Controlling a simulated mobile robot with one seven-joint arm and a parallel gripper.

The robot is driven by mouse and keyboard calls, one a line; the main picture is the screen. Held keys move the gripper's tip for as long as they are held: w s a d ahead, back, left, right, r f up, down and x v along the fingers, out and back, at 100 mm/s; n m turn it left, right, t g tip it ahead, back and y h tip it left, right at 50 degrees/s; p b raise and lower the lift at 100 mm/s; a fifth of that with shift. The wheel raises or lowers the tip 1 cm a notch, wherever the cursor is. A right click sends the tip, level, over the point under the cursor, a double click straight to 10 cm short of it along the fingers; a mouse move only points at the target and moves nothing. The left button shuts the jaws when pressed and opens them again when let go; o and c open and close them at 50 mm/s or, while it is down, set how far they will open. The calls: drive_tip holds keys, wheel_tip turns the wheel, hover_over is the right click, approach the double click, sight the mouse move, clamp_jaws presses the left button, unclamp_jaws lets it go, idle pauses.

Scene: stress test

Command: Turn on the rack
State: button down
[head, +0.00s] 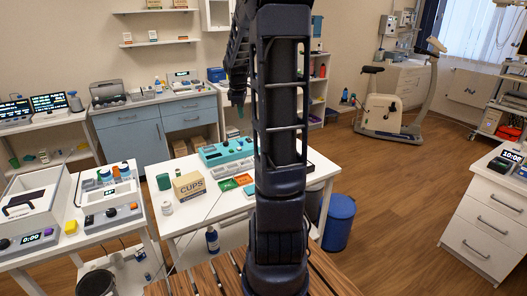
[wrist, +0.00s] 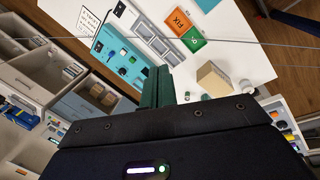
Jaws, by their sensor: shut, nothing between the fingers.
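No label naming a rack is readable, so I cannot tell for sure which thing it is. A teal device (head: 226,152) with small dark controls and grey compartments beside it stands on the white middle table (head: 190,222). The teal device also shows in the wrist view (wrist: 122,52), at the upper left beyond my fingers. My gripper (head: 240,110) hangs in the air left of my arm column, apart from the table. Its green fingers (wrist: 156,88) are closed together with nothing between them. My arm hides part of the table's right side in the head view.
A CUPS box (head: 189,186), a green tray (head: 227,186) and an orange tray (head: 243,179) share the table. Devices with knobs (head: 110,208) stand on the left table. A blue bin (head: 339,222) and a drawer cabinet (head: 489,215) stand right. Open floor lies between them.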

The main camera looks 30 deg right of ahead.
drive_tip(key=w+d+f+n+y, duration=0.1)
drive_tip(key=w+d+f+n, duration=0.2)
drive_tip(key=w+d+f, duration=0.45)
drive_tip(key=w+d+f+n, duration=0.4)
drive_tip(key=d+f, duration=0.6)
drive_tip(key=d, duration=0.1)
drive_tip(key=shift+g, duration=0.3)
drive_tip(key=f, duration=0.4)
drive_tip(key=w+f, duration=0.1)
drive_tip(key=f, duration=0.3)
drive_tip(key=w+f, duration=0.1)
drive_tip(key=f, duration=0.4)
drive_tip(key=shift+w, duration=0.1)
